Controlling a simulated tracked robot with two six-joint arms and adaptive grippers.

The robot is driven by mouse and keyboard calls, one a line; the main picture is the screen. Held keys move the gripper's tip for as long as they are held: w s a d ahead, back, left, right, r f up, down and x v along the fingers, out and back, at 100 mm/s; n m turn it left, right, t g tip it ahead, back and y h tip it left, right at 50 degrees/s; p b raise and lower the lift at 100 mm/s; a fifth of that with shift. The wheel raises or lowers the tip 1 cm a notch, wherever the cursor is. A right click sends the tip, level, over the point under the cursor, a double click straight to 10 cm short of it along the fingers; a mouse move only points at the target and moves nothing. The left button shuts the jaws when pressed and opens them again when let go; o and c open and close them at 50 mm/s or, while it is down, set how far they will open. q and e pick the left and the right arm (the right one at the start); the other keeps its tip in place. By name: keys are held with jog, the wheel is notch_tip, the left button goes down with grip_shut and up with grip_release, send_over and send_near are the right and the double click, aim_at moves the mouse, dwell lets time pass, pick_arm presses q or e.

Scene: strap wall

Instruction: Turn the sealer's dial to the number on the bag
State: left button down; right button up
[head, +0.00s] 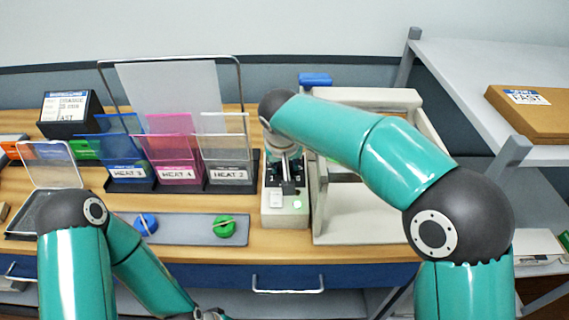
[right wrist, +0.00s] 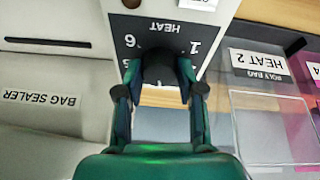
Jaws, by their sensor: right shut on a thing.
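The bag sealer (head: 322,190) is a beige frame with a control box (head: 285,218) on its left side. The right wrist view shows its panel upside down, with HEAT and the numbers 1 and 6 around a black dial (right wrist: 160,66). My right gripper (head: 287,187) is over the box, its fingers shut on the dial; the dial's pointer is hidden. Three bags stand in black holders: blue HEAT 3 (head: 128,150), pink HEAT 4 (head: 175,150) and clear HEAT 2 (head: 228,145). My left gripper (head: 208,315) is only partly visible at the bottom edge.
A grey plate (head: 185,235) with a blue knob (head: 146,224) and a green knob (head: 224,227) lies in front of the holders. A clear-lidded tray (head: 50,165) is at left. A cardboard box labelled FAST (head: 535,115) is on the right shelf. A green light (head: 297,204) shows on the control box.

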jog(key=shift+n+y, duration=0.4)
jog(key=shift+n, duration=1.1)
jog(key=o, duration=1.1)
jog(key=shift+o, duration=0.2)
jog(key=v, duration=1.2)
